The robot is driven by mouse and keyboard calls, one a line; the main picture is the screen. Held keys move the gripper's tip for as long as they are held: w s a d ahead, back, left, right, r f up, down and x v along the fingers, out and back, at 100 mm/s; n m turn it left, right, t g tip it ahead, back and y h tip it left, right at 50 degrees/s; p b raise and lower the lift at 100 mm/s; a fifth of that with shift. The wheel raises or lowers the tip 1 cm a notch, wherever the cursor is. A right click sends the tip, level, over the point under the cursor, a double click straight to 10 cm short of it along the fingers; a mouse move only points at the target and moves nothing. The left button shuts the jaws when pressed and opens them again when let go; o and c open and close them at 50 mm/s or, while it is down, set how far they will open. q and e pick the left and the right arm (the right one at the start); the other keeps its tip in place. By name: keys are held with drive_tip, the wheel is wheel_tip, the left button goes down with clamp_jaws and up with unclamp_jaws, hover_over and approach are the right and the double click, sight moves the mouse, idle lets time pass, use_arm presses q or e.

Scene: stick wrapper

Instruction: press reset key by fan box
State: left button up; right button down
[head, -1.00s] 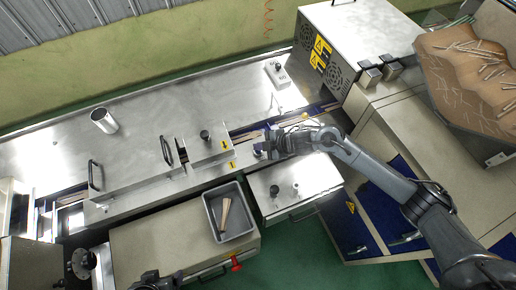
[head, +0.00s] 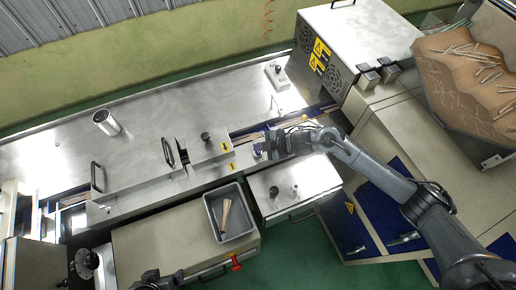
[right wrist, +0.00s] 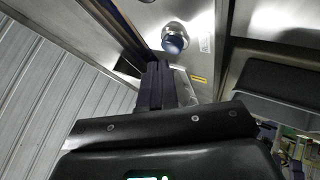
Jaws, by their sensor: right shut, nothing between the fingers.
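The fan box (head: 345,52) is a metal cabinet with round fan grilles and yellow warning stickers at the upper right of the head view. A blue round button in a silver collar (right wrist: 174,40) sits on a metal panel beside a small white label in the right wrist view. I cannot tell whether it is the reset key. My right gripper (head: 264,151) is over the machine's middle, left of and below the fan box. Its dark fingers, shut and empty, show in the right wrist view (right wrist: 160,75) just below the button; contact is unclear.
A small white control box (head: 278,74) with a dark knob stands on the table left of the fan box. Two small dark-topped blocks (head: 377,73) stand at its right. A grey tray (head: 208,207) holds sticks. A bin of loose sticks (head: 430,78) is at far right.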

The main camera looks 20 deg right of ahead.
drive_tip(key=shift+r, duration=0.1)
idle(0.3)
wheel_tip(320, 180, up, 5)
drive_tip(key=p, duration=0.5)
drive_tip(key=shift+r, duration=0.1)
idle(0.5)
